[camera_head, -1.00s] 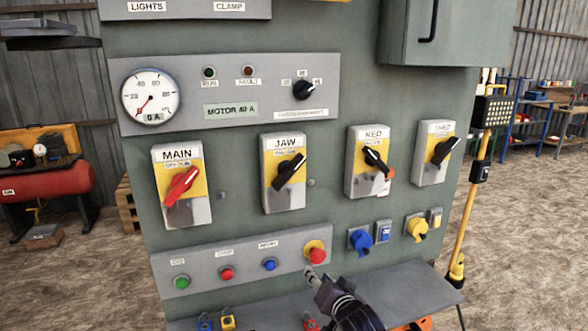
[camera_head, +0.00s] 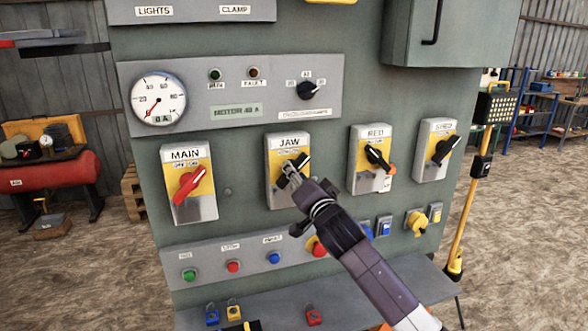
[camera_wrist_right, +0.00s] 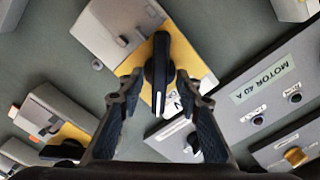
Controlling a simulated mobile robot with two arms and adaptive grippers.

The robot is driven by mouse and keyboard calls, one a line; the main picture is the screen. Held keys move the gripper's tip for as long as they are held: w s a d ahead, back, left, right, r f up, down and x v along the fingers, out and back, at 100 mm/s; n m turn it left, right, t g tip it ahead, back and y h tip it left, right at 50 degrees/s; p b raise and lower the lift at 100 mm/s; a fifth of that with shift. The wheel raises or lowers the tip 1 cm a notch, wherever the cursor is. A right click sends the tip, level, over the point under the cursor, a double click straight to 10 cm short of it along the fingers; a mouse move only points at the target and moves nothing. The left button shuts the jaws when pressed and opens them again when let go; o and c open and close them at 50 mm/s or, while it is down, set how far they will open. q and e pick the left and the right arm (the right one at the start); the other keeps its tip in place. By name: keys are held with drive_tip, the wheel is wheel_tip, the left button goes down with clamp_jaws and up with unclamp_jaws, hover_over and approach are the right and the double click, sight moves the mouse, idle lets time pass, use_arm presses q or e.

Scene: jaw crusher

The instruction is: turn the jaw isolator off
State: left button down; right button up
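The JAW isolator (camera_head: 275,193) is a grey box with a yellow plate and a black rotary handle (camera_head: 303,162), on the panel's middle row. The handle leans up to the right. My right gripper (camera_head: 290,178) is in front of it and hides the handle's lower part. In the right wrist view the black handle (camera_wrist_right: 160,65) stands between the two fingers of my right gripper (camera_wrist_right: 157,88), with gaps on both sides. The gripper is open; contact is not visible. My left gripper is not in view.
The MAIN isolator (camera_head: 201,208) with a red handle is to the left. The RED isolator (camera_head: 361,180) and another black-handled isolator (camera_head: 428,172) are to the right. Below, a row of push buttons includes a red emergency stop (camera_head: 316,246). A ledge (camera_head: 275,305) juts out underneath.

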drive_tip(key=shift+x, duration=0.9)
clamp_jaws()
